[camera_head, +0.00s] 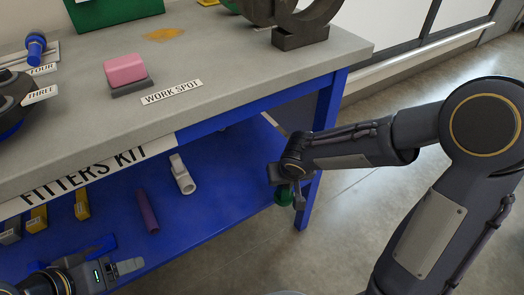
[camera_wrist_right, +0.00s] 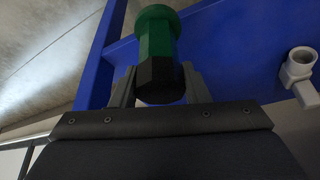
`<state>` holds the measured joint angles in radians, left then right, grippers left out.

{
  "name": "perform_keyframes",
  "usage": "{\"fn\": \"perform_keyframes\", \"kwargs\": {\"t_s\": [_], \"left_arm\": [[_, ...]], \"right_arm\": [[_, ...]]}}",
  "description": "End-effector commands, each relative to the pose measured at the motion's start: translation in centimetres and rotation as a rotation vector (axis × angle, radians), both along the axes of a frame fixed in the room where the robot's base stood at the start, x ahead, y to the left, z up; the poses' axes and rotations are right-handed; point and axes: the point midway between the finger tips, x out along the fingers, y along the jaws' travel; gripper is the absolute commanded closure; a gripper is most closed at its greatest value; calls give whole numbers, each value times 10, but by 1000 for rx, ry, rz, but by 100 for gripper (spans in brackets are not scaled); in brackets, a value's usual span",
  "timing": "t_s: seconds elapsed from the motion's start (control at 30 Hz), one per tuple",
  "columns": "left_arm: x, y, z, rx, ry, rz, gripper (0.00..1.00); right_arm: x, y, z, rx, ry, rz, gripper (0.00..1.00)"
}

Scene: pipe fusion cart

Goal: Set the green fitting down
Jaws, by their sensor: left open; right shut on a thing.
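The green fitting (camera_head: 284,196) is mostly hidden behind my right gripper (camera_head: 289,188) in the head view, beside the right end of the cart's blue lower shelf. In the right wrist view the green fitting (camera_wrist_right: 158,38) has a dark lower end between the two fingers of my right gripper (camera_wrist_right: 158,85), which is shut on it. From these views I cannot tell whether it touches the shelf. My left gripper (camera_head: 117,261) is open at the lower left, over the shelf's front part.
The blue shelf (camera_head: 215,199) holds a white elbow fitting (camera_head: 182,175), a purple rod (camera_head: 147,211) and yellow pieces (camera_head: 82,204). Above, the grey worktop (camera_head: 215,65) carries a pink block (camera_head: 125,69) and the WORK SPOT label (camera_head: 172,92). A blue leg (camera_head: 322,150) stands near my right gripper.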

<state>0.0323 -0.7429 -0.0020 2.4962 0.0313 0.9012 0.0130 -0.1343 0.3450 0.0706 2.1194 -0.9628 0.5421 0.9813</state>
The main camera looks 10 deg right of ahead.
Motion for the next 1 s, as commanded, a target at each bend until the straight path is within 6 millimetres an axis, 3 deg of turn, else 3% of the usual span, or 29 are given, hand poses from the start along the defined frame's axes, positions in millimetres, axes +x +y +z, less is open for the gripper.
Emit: {"fn": "perform_keyframes", "kwargs": {"t_s": [0.3,0.5,0.77,1.0], "left_arm": [[0,0,-3,0,0,0,32],[0,0,-8,0,0,0,32],[0,0,-10,0,0,0,32],[0,0,-32,0,1,0,32]], "right_arm": [[89,-4,-2,4,-1,-5,98],[129,-6,-2,3,-1,-2,98],[148,-6,-1,3,-1,-1,98],[148,-6,-37,1,0,0,98]]}}
